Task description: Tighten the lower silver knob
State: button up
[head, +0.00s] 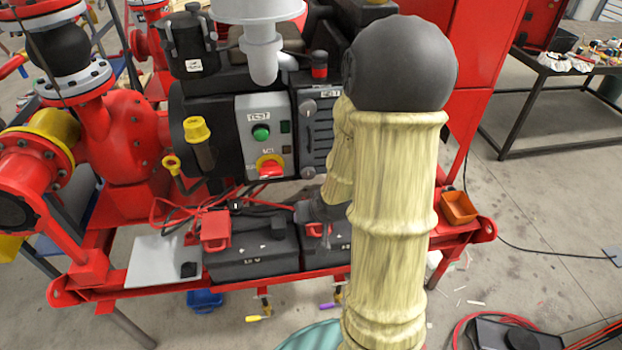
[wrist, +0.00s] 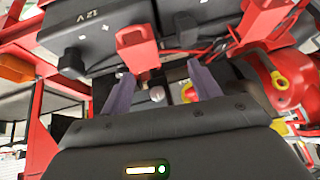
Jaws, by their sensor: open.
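The lower silver knob (head: 309,172) sits at the bottom left corner of the dark ribbed cover, right of the grey control panel. An upper silver knob (head: 307,107) sits above it on the same cover. In the wrist view a small round silver knob (wrist: 157,94) shows between the two purple-grey fingers of my gripper (wrist: 161,86). The fingers are open and apart from it on both sides. I cannot tell for sure which knob this is. In the head view my gripper (head: 318,212) is low, just below the lower knob, and partly hidden by my sleeved arm.
The grey control panel (head: 250,143) has a green button and a red-yellow switch. Black batteries (head: 255,254) with red terminal covers stand below my gripper. Red cables (head: 180,210) run at the left.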

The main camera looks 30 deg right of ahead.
aim_at(310, 175)
jog(key=d+f+m+t, duration=0.1)
jog(key=w+d+f+m+t, duration=0.1)
jog(key=d, duration=0.1)
jog(key=w+d+f+m+t+y+b, duration=0.1)
jog(key=f, duration=0.1)
jog(key=shift+d, duration=0.3)
jog(key=d+m+t, duration=0.1)
jog(key=t, duration=0.1)
jog(key=d+r+m+t, duration=0.1)
jog(key=d+m+t, duration=0.1)
jog(key=d+m+t+b, duration=0.1)
jog(key=m+t, duration=0.1)
jog(key=shift+s+d+r, duration=0.15)
jog(key=shift+d+r, duration=0.1)
jog(key=shift+d, duration=0.1)
jog(key=p+x, duration=0.1)
jog(key=x, duration=1.6)
jog(key=shift+w+a+p, duration=0.15)
jog(key=shift+w+p, duration=0.05)
jog(key=shift+p, duration=0.2)
jog(key=c, duration=1)
